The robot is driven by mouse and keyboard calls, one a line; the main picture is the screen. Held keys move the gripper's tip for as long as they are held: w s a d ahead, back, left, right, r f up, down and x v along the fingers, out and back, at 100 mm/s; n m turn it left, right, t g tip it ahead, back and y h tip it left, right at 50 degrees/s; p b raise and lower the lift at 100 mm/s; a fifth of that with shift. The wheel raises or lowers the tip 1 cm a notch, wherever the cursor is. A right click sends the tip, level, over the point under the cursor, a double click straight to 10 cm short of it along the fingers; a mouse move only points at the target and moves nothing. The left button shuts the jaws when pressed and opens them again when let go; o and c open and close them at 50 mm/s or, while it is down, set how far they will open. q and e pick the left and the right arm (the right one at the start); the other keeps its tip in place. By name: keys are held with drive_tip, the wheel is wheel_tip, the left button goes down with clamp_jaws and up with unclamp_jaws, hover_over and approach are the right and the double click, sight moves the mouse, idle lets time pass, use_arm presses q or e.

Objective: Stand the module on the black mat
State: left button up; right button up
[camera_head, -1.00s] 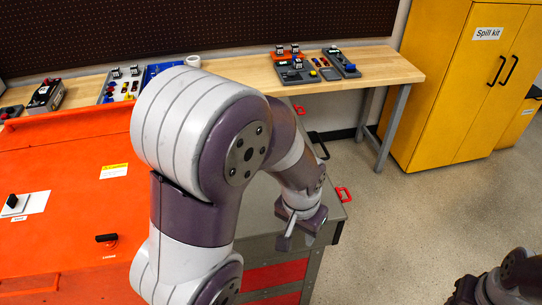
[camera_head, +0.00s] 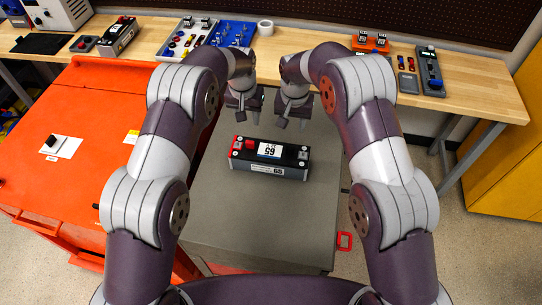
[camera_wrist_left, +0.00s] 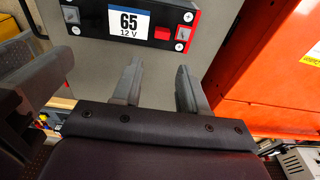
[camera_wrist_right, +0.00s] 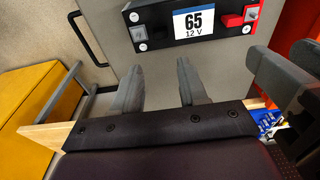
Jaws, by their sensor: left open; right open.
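The module (camera_head: 270,158) is a black box with a red end and a white-and-blue "65 12 V" label. It lies on the grey worktop in the head view. It also shows in the left wrist view (camera_wrist_left: 100,22) and the right wrist view (camera_wrist_right: 165,24). My left gripper (camera_head: 242,118) and right gripper (camera_head: 291,119) are side by side just beyond the module, both open, empty and apart from it. The black mat (camera_head: 40,43) lies flat on the wooden bench at the far left, with nothing seen on it.
The grey worktop (camera_head: 240,235) is otherwise clear. An orange cabinet (camera_head: 90,115) is on its left. On the bench stand another similar module (camera_head: 118,36), a grey instrument (camera_head: 60,12), a blue tray (camera_head: 232,34) and a tape roll (camera_head: 265,28). A yellow cabinet (camera_head: 510,170) is at right.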

sight(290, 148)
use_arm(q)
drive_tip(key=f, duration=0.8)
drive_tip(key=w+f, duration=0.1)
drive_tip(key=f, duration=0.3)
use_arm(e)
drive_tip(key=f, duration=1.2)
drive_tip(key=shift+w, duration=0.35)
use_arm(q)
drive_tip(key=shift+s+a+f, duration=0.1)
use_arm(e)
drive_tip(key=shift+a, duration=0.1)
use_arm(q)
clamp_jaws()
use_arm(e)
clamp_jaws()
